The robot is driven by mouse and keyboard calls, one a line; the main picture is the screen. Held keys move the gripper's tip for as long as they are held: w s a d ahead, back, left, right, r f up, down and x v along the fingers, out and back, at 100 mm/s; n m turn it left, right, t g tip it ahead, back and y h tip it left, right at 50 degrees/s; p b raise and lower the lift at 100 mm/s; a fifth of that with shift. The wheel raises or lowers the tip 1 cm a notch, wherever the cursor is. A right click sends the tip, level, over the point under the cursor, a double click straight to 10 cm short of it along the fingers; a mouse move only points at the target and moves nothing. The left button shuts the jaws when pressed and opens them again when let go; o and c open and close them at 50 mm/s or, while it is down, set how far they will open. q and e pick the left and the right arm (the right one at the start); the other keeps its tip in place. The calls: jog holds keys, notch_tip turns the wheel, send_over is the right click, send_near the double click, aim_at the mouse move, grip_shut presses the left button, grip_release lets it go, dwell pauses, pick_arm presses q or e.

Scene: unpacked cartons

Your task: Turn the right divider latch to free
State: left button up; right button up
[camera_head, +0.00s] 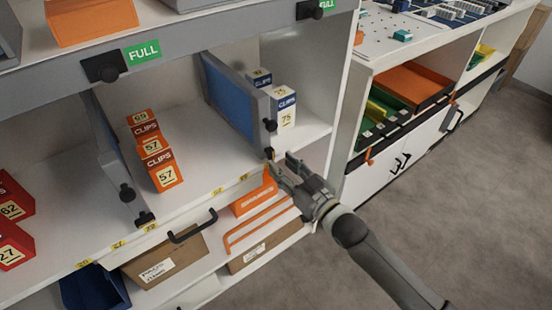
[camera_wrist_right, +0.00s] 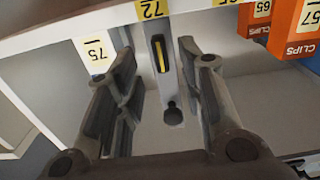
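The right divider (camera_head: 232,92) is a blue panel in a grey frame, standing upright on the shelf between orange and white clip boxes. Its front edge carries a black knob (camera_head: 270,125), with a small dark and orange piece lower down near my gripper. My right gripper (camera_head: 280,168) is at the foot of this edge. In the right wrist view, the gripper (camera_wrist_right: 158,80) is open, its fingers on either side of the grey divider front (camera_wrist_right: 170,90). A dark slot with a yellow strip (camera_wrist_right: 160,55) and a round dark knob (camera_wrist_right: 173,113) show there. I cannot tell whether a finger touches. My left gripper is out of view.
The left divider (camera_head: 110,150) stands beside the orange clip boxes (camera_head: 155,150). The shelf edge has yellow number labels, including 72 (camera_wrist_right: 152,9). Below are a black handle (camera_head: 189,232) and a carton (camera_head: 165,262). Open floor (camera_head: 440,190) lies at right.

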jog(key=v, duration=0.7)
jog(key=shift+s+d, duration=0.1)
